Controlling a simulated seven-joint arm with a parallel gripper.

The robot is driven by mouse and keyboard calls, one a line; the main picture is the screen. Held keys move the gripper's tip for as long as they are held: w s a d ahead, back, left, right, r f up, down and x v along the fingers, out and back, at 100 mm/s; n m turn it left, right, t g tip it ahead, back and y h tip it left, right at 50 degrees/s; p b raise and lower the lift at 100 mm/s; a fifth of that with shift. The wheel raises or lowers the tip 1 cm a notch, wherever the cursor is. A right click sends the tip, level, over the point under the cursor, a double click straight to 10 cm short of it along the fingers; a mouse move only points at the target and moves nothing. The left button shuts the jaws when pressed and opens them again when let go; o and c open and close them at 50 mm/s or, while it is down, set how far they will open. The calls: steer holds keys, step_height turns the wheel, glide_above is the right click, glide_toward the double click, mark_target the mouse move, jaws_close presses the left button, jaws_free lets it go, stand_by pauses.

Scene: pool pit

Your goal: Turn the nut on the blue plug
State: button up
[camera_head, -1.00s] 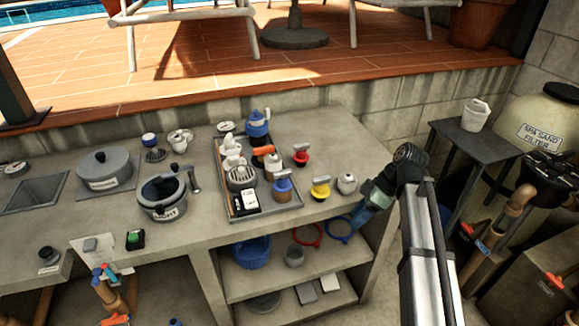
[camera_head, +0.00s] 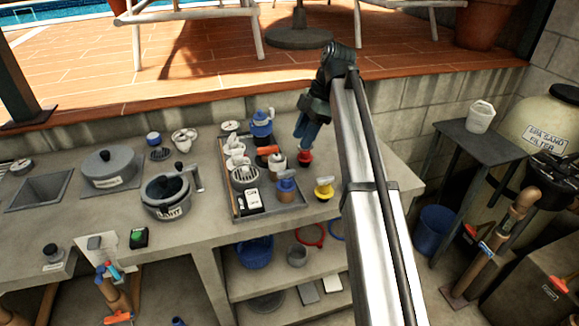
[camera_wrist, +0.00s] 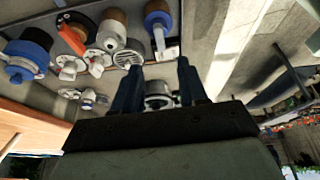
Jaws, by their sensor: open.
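The blue plug (camera_head: 286,185) stands upright in the tray near its front right. It has a brown lower body and a grey nut with a wing handle on top. It seems to show at the top of the wrist view as a blue ring on a brown body (camera_wrist: 158,18). My gripper (camera_head: 303,138) is above the back right of the tray, behind the plug and apart from it. In the wrist view its two dark fingers (camera_wrist: 158,85) are spread. A grey round thing shows beyond them, apparently not held.
A red plug (camera_head: 305,160) is just below my gripper and a yellow plug (camera_head: 325,188) stands right of the blue one. A grey pot (camera_head: 163,203) stands left.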

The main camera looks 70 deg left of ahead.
mark_target(287, 171)
steer(key=x, duration=1)
steer(key=shift+s+f, duration=0.15)
steer(key=shift+f, duration=0.15)
jaws_close()
